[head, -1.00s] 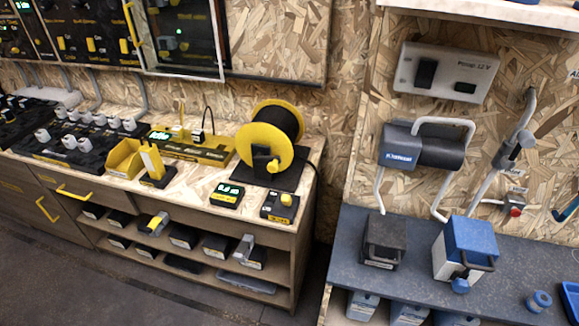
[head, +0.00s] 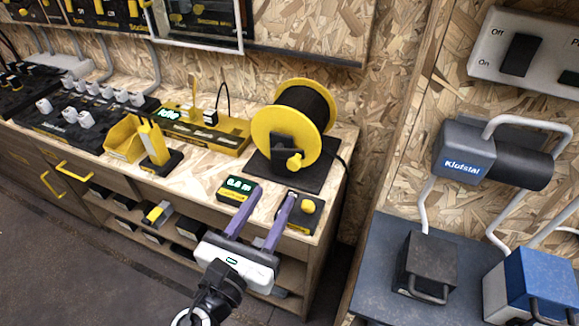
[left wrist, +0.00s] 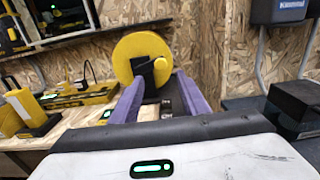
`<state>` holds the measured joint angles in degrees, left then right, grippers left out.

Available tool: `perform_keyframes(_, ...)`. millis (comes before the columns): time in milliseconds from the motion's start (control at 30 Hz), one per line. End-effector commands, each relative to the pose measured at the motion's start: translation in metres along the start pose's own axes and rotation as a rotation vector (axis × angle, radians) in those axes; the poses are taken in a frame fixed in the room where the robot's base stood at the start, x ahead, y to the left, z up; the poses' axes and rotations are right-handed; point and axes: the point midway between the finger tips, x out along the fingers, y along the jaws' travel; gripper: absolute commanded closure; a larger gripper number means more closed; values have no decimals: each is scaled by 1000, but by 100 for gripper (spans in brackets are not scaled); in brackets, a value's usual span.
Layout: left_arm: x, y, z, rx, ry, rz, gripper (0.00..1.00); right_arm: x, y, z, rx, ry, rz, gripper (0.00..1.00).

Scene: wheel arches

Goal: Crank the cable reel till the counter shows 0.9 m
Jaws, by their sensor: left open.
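The cable reel (head: 300,118) has a yellow front disc and dark cable, and stands on a black base plate on the wooden bench. Its crank is a dark arm with a yellow knob (head: 294,161) low on the disc. The counter (head: 238,184) is a small box with a lit green display; its small digits look like 0.6 m, not surely legible. My left gripper (head: 274,191) is open and empty in front of the reel, its purple fingers over the bench front between the counter and a yellow-button box. The reel also shows ahead between the fingers in the left wrist view (left wrist: 143,56).
The yellow-button box (head: 308,207) stands right of my fingers. A yellow bin (head: 124,140) and a yellow upright holder (head: 153,145) stand to the left. A yellow strip (head: 205,133) lies behind. A dark blue bench (head: 385,260) is at the right.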

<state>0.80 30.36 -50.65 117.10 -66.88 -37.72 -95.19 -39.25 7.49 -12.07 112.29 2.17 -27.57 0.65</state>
Motion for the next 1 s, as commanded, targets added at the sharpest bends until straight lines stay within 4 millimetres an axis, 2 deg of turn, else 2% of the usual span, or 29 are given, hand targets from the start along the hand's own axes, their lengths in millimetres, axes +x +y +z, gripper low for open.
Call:
perform_keyframes(300,56,0,2,-2,-1,1,59,-3,1,-3,3,4,2,100)
perform_keyframes(500,85,0,0,-5,1,1,59,-2,3,-2,4,3,7,100)
perform_keyframes(700,96,0,0,-5,2,0,59,-2,4,1,4,-2,8,100)
perform_keyframes(933,96,0,0,-6,2,0,59,-2,4,1,4,-1,8,100)
perform_keyframes(1000,96,0,0,-6,2,0,69,-2,4,1,4,-1,8,100)
